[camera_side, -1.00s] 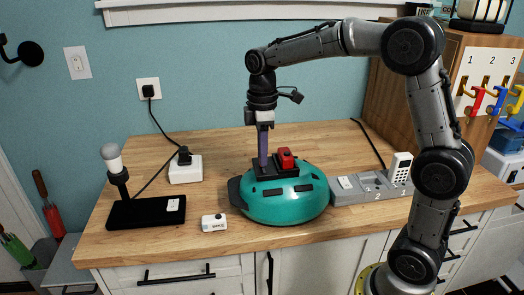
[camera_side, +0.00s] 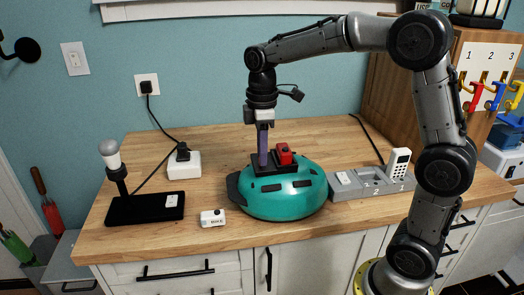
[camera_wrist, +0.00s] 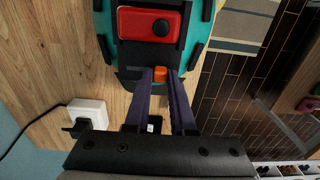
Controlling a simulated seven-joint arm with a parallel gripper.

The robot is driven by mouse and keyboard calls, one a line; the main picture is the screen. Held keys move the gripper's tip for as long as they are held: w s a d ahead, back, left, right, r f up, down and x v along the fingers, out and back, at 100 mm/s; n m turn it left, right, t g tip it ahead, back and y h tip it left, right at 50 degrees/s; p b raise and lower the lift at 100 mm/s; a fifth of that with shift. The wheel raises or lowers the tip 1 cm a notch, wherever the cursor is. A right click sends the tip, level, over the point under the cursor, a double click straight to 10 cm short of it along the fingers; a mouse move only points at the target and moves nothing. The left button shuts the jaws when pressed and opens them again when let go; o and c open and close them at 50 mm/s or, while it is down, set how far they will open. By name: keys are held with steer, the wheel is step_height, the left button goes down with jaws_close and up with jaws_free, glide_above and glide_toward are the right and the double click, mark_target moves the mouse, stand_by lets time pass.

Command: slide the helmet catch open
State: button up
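The teal helmet (camera_side: 285,203) lies dome up on the wooden counter in the side view, and part of its shell shows in the wrist view (camera_wrist: 103,35). On top is a black mount (camera_side: 268,170) with a red block (camera_side: 284,153); the red block fills the top of the wrist view (camera_wrist: 150,22). A small orange catch (camera_wrist: 160,72) sits at the mount's near edge. My gripper (camera_side: 263,163) points straight down at the mount. In the wrist view, its purple fingers (camera_wrist: 160,77) are on both sides of the catch, with no clear gap. The catch is hidden in the side view.
A small white camera (camera_side: 212,218) lies left of the helmet. A grey numbered tray (camera_side: 350,190) is close on the right. A white power box (camera_side: 184,166) and a black-based lamp stand (camera_side: 135,208) are farther left. The counter behind the helmet is clear.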

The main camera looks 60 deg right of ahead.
steer(key=shift+o, duration=1)
steer(key=shift+r, duration=0.1)
steer(key=shift+r, duration=2.9)
